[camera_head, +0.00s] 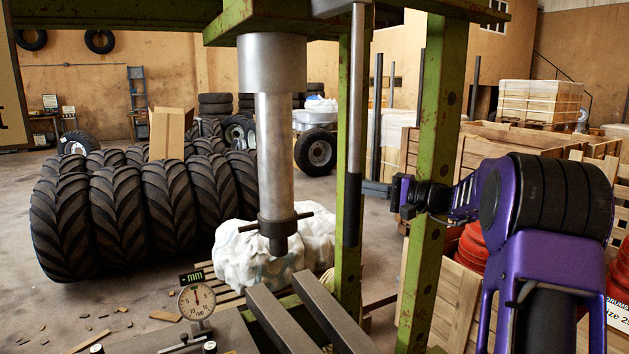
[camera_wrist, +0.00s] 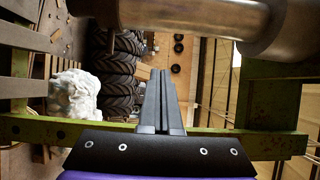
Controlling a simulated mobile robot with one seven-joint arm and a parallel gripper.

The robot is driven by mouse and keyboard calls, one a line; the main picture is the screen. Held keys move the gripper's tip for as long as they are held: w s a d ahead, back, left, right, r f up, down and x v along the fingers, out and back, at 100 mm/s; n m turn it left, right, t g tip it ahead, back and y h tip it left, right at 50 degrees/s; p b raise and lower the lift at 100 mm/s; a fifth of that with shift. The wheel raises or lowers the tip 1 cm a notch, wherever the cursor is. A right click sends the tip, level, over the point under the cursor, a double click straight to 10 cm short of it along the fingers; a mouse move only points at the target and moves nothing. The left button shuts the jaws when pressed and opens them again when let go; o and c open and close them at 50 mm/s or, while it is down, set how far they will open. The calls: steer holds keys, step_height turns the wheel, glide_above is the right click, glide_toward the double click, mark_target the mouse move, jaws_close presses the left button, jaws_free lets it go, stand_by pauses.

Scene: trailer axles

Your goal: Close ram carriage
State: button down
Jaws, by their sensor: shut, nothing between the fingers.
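The ram carriage is a thick grey steel cylinder (camera_head: 272,65) with a thinner rod (camera_head: 275,150) below it. It hangs from the green top beam of the press, left of the right-hand posts in the head view. A dark cross bar (camera_head: 275,222) crosses the rod's lower end. In the wrist view the cylinder (camera_wrist: 285,30) and rod (camera_wrist: 190,15) lie across the top. My gripper (camera_head: 366,188) is at rod height, to the right of the rod and apart from it. In the wrist view my gripper's fingers (camera_wrist: 160,75) are together and empty.
Green press posts (camera_head: 430,160) and a slim grey vertical bar (camera_head: 356,120) stand close to my gripper. A dial gauge (camera_head: 197,301) and steel bars (camera_head: 290,320) lie below the ram. Large tyres (camera_head: 115,222) and a white wrapped bundle (camera_head: 265,250) are behind. Wooden crates stand right.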

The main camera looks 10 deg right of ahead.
steer(key=s+a+p+x, duration=0.1)
steer(key=s+a+x, duration=0.1)
steer(key=x, duration=1)
steer(key=shift+a, duration=0.2)
steer(key=shift+w+a, duration=0.1)
